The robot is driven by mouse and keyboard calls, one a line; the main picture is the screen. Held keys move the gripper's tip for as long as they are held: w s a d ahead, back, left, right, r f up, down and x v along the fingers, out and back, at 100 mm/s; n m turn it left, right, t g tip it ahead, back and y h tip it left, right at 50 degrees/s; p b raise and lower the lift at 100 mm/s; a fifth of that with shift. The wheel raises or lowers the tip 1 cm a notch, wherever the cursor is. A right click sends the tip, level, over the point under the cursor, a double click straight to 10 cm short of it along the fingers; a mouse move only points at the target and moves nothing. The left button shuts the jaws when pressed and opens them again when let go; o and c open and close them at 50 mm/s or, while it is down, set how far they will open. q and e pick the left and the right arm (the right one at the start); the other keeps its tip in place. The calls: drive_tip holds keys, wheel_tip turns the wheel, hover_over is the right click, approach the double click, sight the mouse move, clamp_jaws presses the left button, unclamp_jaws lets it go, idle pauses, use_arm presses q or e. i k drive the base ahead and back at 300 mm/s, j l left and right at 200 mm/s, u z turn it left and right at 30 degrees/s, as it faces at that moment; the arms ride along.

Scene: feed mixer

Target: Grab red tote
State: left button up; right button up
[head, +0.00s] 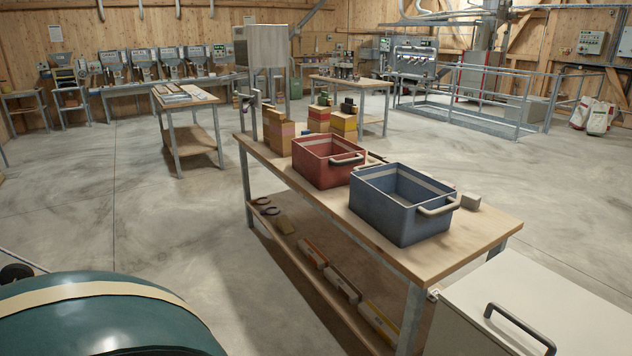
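The red tote (318,169) is an open box with a light handle on its right side. It stands upright near the middle of the wooden workbench (470,236). It appears empty as far as I can see inside. A blue tote (400,212) of similar shape stands just in front and to the right of it, with a light handle at its right. Neither of my grippers shows in the head view.
Several stacked boxes (281,135) stand behind the red tote. A small grey block (470,201) lies right of the blue tote. A white cabinet (540,305) is at the lower right and a green rounded object (95,320) at the lower left. Concrete floor (175,235) left of the bench is clear.

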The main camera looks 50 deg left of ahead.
sight(327, 161)
drive_tip(key=u, duration=1.2)
